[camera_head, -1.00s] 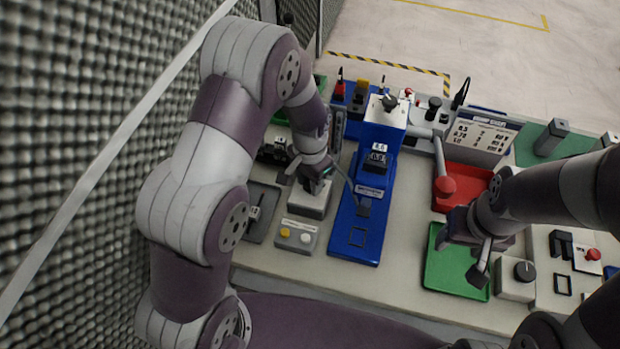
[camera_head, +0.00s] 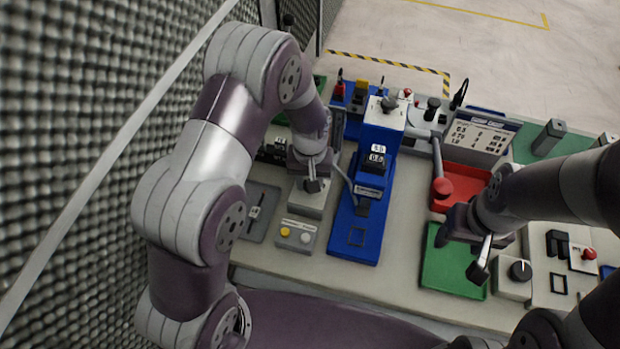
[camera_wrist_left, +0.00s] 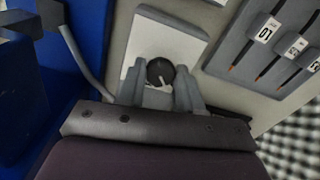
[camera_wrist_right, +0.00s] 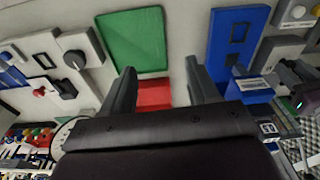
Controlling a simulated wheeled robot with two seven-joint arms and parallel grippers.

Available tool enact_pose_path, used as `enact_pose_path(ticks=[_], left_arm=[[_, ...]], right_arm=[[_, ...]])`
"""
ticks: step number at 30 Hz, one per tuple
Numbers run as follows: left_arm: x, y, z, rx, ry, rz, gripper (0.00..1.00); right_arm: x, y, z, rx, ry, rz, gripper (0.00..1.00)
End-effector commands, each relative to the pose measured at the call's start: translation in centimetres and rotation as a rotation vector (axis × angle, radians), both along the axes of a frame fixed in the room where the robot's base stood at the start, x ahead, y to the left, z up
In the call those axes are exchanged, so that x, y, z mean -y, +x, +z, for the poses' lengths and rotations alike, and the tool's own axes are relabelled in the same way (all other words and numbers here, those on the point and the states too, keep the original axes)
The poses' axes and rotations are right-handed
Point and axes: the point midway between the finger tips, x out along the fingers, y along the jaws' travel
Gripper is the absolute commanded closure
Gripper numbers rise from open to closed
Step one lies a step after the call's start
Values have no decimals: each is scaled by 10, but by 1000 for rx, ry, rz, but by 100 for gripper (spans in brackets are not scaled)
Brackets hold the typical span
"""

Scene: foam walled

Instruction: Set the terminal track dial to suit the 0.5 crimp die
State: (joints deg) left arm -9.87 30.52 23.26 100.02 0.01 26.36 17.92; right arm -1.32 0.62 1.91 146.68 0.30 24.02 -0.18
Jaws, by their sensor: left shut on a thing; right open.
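A black dial with a pale pointer (camera_wrist_left: 160,71) sits on a white-topped box, which shows in the head view (camera_head: 308,201). My left gripper (camera_wrist_left: 160,93) is shut on this dial, a finger at each side. In the head view my left gripper (camera_head: 313,184) hides most of the dial. The blue crimp press (camera_head: 368,207) beside it carries small number displays (camera_head: 377,154), too small to read surely. A white chart board (camera_head: 478,136) with rows of numbers stands at the back right.
A second black dial (camera_head: 520,270) on a grey box stands right of the green tray. A red tray (camera_head: 453,205) lies behind. A box with yellow and white buttons (camera_head: 296,235) stands in front of the left dial's box.

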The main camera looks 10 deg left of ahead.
Motion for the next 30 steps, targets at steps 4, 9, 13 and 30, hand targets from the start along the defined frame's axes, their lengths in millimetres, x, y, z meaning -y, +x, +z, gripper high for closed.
enact_pose_path(ticks=[4, 9, 13, 30], left_arm=[[0, 4, 3, 11, -1, 40, 95], [0, 4, 4, 12, -2, 62, 95], [0, 4, 4, 13, -2, 66, 95], [0, 2, 2, 7, -1, 65, 39]], right_arm=[[0, 0, 1, 0, 0, 0, 40], [0, 0, 2, 0, 0, 0, 40], [0, 0, 2, 0, 0, 0, 40], [0, 0, 1, 0, 0, 0, 40]])
